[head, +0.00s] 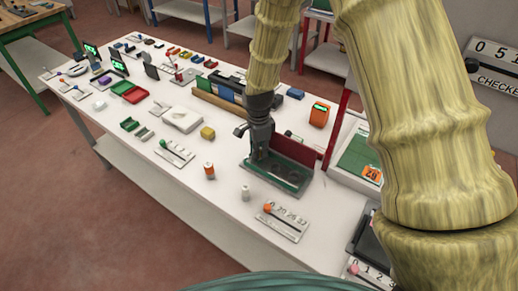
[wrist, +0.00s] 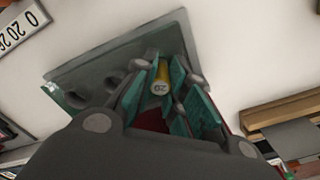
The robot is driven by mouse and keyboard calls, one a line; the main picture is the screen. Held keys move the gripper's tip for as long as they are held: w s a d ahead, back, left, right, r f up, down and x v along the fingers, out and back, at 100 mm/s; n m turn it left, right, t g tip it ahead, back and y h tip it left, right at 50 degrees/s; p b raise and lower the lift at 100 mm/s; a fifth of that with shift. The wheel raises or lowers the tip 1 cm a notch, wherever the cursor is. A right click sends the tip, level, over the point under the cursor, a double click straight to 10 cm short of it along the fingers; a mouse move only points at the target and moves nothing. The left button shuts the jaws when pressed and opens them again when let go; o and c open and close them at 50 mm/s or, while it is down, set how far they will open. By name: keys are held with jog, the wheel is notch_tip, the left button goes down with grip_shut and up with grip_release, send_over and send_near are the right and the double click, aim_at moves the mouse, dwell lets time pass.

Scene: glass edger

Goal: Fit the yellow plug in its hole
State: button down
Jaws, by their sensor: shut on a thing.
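The yellow plug (wrist: 161,73) is a short cylinder with a pale, numbered end, between the fingers of my gripper (wrist: 162,92) in the wrist view. My gripper is shut on it. Beyond the fingers lies a grey-green block (wrist: 85,72) with several round holes in a row, some of them empty. In the head view my gripper (head: 260,158) points down over the dark green block (head: 290,182), which has a dark red upright panel (head: 293,151) behind it. The plug is hidden there. I cannot tell whether the plug's lower end is in a hole.
An orange-and-white cylinder (head: 209,171) and a white cylinder (head: 245,193) stand left of the block. A numbered slider plate (head: 283,223) lies in front.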

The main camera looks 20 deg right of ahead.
jog(key=shift+f, duration=0.15)
jog(key=c, duration=1.7)
grip_release()
jog(key=shift+r+b, duration=1.8)
jog(key=shift+r, duration=4.35)
